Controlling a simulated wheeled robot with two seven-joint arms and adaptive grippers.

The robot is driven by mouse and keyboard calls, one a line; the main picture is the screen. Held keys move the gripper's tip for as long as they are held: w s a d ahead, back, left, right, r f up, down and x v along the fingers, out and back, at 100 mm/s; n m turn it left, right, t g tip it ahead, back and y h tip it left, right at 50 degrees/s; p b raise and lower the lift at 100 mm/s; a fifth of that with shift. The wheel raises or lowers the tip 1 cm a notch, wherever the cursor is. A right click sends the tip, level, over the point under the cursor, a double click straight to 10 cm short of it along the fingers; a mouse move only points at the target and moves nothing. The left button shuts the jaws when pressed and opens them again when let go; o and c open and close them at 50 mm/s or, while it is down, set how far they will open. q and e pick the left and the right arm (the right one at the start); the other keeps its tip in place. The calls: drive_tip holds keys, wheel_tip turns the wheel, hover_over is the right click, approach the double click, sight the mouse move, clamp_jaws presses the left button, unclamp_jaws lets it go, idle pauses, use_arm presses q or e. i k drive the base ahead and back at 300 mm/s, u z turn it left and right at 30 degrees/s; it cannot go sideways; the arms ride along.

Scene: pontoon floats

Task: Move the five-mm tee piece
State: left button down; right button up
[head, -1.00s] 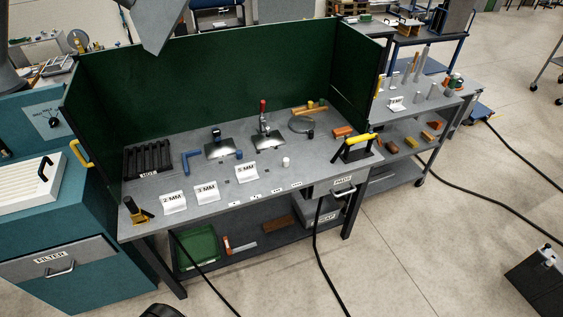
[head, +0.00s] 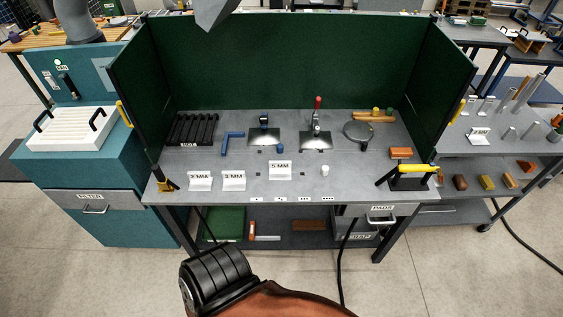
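A small white sign reading 5 MM (head: 280,171) stands near the front middle of the grey workbench (head: 240,184). Signs for the smaller sizes, including 3 MM (head: 233,180), stand to its left. I cannot make out a tee piece for certain; small dark pieces near the sign are too small to tell. Neither of my grippers is in view.
Green screens (head: 280,65) enclose the bench's back and sides. A black rack (head: 193,130), a blue angled piece (head: 231,143) and a yellow-handled tool (head: 408,169) occupy the bench. A teal cabinet (head: 110,183) stands left, a side table right. A black ribbed object (head: 215,280) is low in front.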

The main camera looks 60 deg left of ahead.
sight(279, 170)
drive_tip(key=u, duration=0.55)
drive_tip(key=i, duration=0.6)
drive_tip(key=u, duration=0.65)
